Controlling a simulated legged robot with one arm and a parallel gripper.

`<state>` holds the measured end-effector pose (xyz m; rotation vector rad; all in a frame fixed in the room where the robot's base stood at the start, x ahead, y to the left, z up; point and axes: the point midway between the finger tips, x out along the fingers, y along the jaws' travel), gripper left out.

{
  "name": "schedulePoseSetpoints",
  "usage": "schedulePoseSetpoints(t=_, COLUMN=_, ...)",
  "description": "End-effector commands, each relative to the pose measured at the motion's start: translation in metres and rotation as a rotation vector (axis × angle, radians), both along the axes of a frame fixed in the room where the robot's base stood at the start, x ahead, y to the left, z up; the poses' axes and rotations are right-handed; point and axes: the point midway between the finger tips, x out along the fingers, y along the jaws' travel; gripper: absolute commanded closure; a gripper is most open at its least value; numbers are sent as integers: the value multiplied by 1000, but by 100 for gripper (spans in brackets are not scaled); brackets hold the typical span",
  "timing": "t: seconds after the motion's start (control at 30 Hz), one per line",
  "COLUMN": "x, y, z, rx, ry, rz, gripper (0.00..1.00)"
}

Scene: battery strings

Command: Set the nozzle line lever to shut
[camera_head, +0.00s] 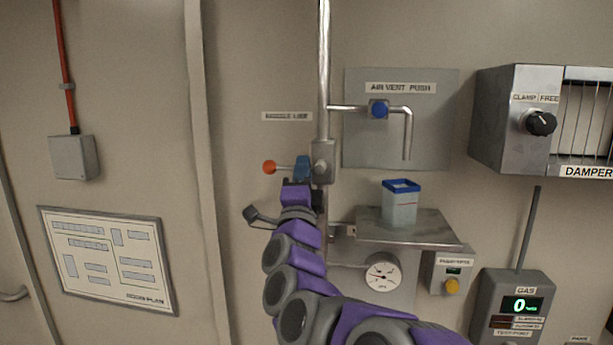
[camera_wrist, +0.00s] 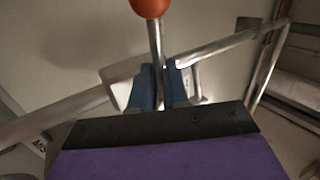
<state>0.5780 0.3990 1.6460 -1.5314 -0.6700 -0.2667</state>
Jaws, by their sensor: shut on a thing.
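The nozzle line lever (camera_head: 283,168) is a thin metal rod with an orange ball at its end. It points level to the left from a grey valve body (camera_head: 323,160) on a vertical pipe (camera_head: 323,60). My gripper (camera_head: 302,168) has its blue fingers around the rod, between the ball and the valve body. In the wrist view, my gripper (camera_wrist: 161,85) is shut on the lever (camera_wrist: 155,42), and the orange ball (camera_wrist: 150,6) sticks out beyond the fingers. A small label (camera_head: 287,116) is on the wall above the lever; its words are blurred. No shut mark is readable.
A gauge (camera_head: 382,277) sits under the shelf.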

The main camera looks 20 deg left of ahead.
Motion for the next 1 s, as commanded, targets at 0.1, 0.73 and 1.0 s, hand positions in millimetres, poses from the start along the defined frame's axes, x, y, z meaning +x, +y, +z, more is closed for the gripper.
schedulePoseSetpoints(t=0.1, x=-2, y=-3, z=13, rx=58, ry=-9, rz=-5, gripper=100)
schedulePoseSetpoints(t=0.73, x=-3, y=-9, z=22, rx=125, ry=-2, rz=-7, gripper=100)
schedulePoseSetpoints(t=1.0, x=-4, y=-10, z=16, rx=119, ry=9, rz=-2, gripper=71)
